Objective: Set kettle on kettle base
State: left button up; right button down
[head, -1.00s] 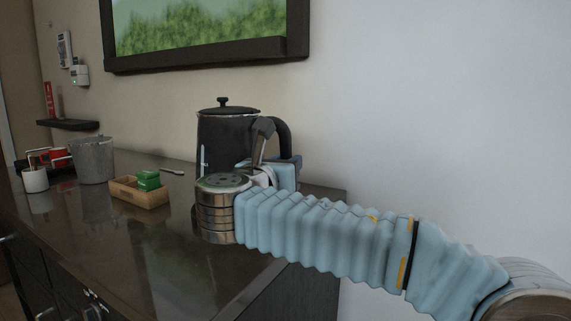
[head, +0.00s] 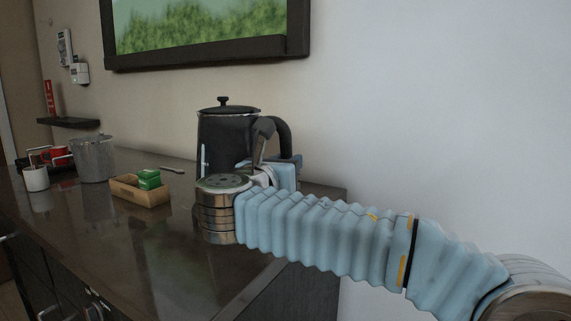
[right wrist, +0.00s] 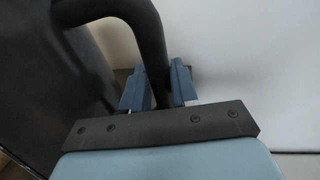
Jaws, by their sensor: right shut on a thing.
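A black kettle (head: 225,140) with a knobbed lid stands upright at the right end of the dark counter in the head view. My right gripper (head: 285,160) is at the kettle's right side, by its curved handle. In the right wrist view, the handle (right wrist: 148,45) runs down between the two blue fingers of my right gripper (right wrist: 158,88), which are shut on it. The kettle's body (right wrist: 45,75) fills the left of that view. My wrist hides the kettle's bottom, so I cannot see the kettle base or tell whether the kettle touches it. My left gripper is not in view.
A wooden box (head: 141,191) with a green packet (head: 148,179) sits left of the kettle. A grey bucket (head: 93,158), a white cup (head: 36,178) and a red cup (head: 59,156) stand further left. The counter (head: 150,240) in front is clear. A wall is behind.

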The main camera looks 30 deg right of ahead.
jog(key=shift+f+b, duration=0.35)
jog(key=shift+f, duration=0.1)
jog(key=c, duration=1.1)
grip_release()
jog(key=shift+c, duration=0.2)
jog(key=shift+f, duration=0.15)
jog(key=p+v, duration=0.1)
jog(key=v, duration=1)
